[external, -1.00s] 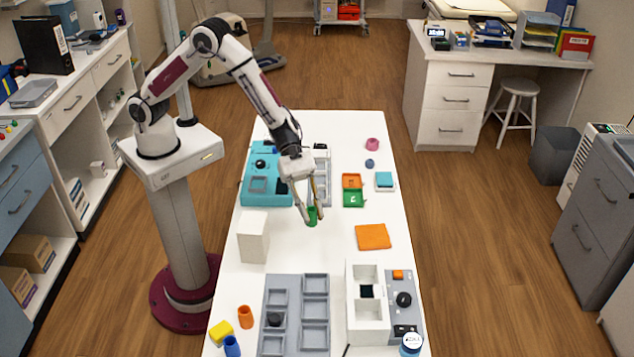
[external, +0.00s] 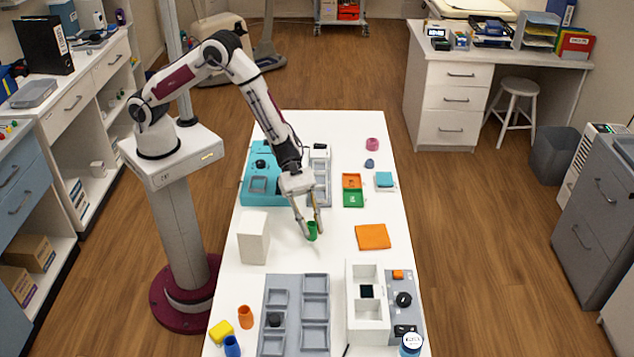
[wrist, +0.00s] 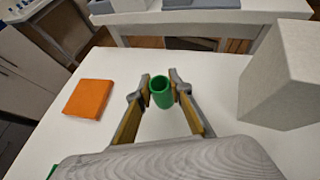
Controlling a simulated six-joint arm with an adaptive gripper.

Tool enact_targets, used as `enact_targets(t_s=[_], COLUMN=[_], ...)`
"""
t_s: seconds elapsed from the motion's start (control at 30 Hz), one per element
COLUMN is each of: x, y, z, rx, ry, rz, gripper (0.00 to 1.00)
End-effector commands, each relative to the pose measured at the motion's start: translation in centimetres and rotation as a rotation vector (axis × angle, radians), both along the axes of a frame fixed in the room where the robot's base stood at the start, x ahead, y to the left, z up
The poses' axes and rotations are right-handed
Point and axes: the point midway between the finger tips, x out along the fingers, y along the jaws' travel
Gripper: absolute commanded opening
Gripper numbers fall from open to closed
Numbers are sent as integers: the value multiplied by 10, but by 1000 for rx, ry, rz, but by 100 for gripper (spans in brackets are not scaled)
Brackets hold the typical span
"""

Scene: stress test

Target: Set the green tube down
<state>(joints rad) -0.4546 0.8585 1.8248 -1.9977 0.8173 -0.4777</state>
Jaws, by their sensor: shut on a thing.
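The green tube (external: 312,231) is a short, hollow cylinder, held upright between the fingertips of my gripper (external: 309,236). In the wrist view the green tube (wrist: 162,92) shows its open top, with one finger of my gripper (wrist: 162,95) on each side of it. My gripper is shut on the tube and sits low over the middle of the white table (external: 300,256). Whether the tube's bottom touches the table cannot be told.
A white block (external: 253,238) stands left of the tube, and an orange square (external: 372,237) lies to the right. Grey trays (external: 296,312) and a white box (external: 367,336) are in front. A teal case (external: 262,172) is behind. The table around the tube is bare.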

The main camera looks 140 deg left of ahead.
Motion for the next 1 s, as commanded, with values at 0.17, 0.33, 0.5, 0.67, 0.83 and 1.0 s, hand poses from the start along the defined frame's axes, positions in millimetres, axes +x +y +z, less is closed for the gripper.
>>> enact_targets(t_s=[0.17,0.33,0.5,0.67,0.83,1.0], x=[0,0,0,0,0,0], y=[0,0,0,0,0,0], z=[-17,-22,-22,-23,-24,-24], rx=[-1,0,0,0,0,0], ry=[0,-1,-1,-1,-1,-1], rz=[0,0,0,0,1,1], gripper=[3,3,3,3,37,37])
